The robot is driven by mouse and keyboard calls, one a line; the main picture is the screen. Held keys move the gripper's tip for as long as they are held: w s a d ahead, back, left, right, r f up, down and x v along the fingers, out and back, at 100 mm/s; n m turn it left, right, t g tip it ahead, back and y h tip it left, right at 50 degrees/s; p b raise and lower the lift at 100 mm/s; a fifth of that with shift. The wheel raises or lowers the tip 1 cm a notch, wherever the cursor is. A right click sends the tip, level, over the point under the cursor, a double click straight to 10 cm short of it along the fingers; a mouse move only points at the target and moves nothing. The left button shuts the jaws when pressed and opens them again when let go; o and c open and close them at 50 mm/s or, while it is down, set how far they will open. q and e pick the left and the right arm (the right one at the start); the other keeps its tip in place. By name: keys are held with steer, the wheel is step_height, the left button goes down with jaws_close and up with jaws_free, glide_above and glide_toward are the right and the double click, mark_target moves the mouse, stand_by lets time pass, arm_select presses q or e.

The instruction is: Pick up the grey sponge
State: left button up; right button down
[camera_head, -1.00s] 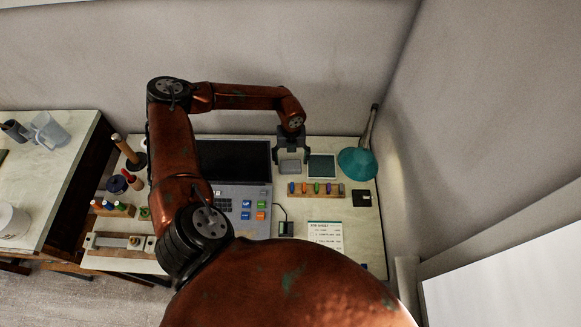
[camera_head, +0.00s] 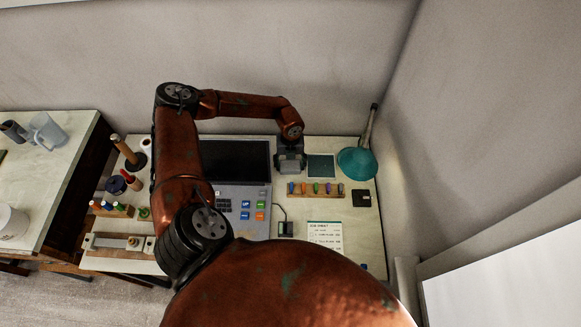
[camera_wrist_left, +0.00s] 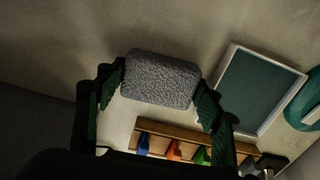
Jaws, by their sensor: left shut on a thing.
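The grey sponge (camera_wrist_left: 161,78) is a speckled rounded block, seen between the two fingers of my left gripper (camera_wrist_left: 161,88) in the left wrist view. The fingers press on its two opposite ends, so the gripper is shut on it. In the head view my left gripper (camera_head: 290,158) is low at the back of the table, right of the dark screen, and covers much of the sponge. I cannot tell whether the sponge still touches the table. My right gripper is not in view.
A teal-topped square tray (camera_head: 321,168) lies close to the right of the sponge. A wooden rack (camera_head: 316,195) with several coloured pieces stands in front. A teal funnel-shaped thing (camera_head: 357,163) is farther right. The laptop-like device (camera_head: 236,165) is left.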

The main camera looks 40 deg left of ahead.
arm_select(q)
steer(key=shift+c, duration=0.7)
steer(key=shift+r, duration=0.5)
step_height(320, 180, up, 27)
steer(key=p, duration=0.1)
